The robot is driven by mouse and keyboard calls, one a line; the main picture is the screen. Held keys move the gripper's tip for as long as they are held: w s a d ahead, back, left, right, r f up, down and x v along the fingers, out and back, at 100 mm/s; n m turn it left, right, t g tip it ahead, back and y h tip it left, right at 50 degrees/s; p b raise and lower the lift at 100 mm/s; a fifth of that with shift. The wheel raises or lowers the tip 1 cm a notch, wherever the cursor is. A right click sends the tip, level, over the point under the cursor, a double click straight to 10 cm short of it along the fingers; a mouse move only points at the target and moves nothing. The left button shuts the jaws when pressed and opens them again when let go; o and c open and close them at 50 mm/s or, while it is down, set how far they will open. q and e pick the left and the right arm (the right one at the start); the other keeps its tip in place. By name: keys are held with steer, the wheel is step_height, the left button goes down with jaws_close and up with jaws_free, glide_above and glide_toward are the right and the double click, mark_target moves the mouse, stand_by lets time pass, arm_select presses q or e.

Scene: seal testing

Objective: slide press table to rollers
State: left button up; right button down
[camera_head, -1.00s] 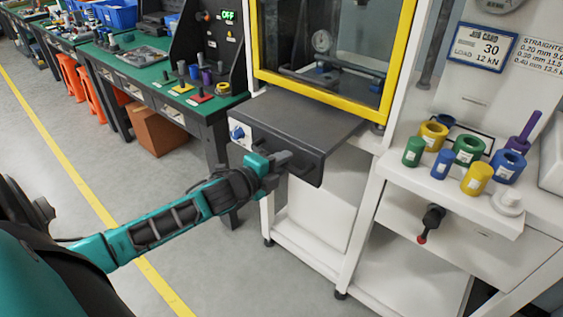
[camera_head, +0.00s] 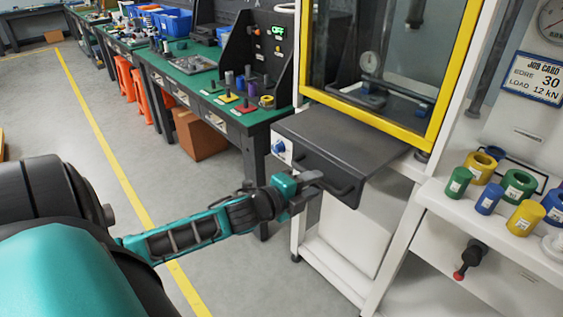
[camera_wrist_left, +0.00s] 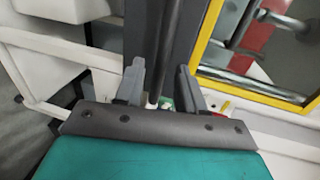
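The press table (camera_head: 340,140) is a dark grey slab sticking out in front of the yellow-framed press window. A dark bar handle (camera_head: 325,178) runs along its front face. My left gripper (camera_head: 312,180) is at the left part of this handle. In the left wrist view, its two grey fingertips (camera_wrist_left: 160,84) stand apart on either side of a dark bar (camera_wrist_left: 155,95), with a gap visible at the right finger. Whether a finger touches the bar I cannot tell. I cannot make out the rollers. My right gripper is not in view.
A white shelf (camera_head: 440,207) at right holds several coloured cylinders and rings. A black knob with a red tip (camera_head: 468,258) sticks out below it. A green workbench (camera_head: 200,78) with small parts stands at back left.

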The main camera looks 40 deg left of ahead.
arm_select(q)
steer(key=v, duration=0.9)
steer(key=shift+s, duration=0.2)
steer(key=shift+a, duration=0.1)
stand_by(0.9)
steer(key=s+d+f+n+g, duration=0.2)
steer(key=s+d+f+n, duration=0.1)
steer(key=d+f+n, duration=0.4)
steer(key=s+d+f+n+g+h, duration=0.1)
steer(key=s+d+f+n+g, duration=0.1)
steer(key=d+f+n, duration=0.6)
steer(key=shift+s+d+f+g, duration=0.35)
steer(key=shift+s+f, duration=0.2)
steer(key=shift+s, duration=0.35)
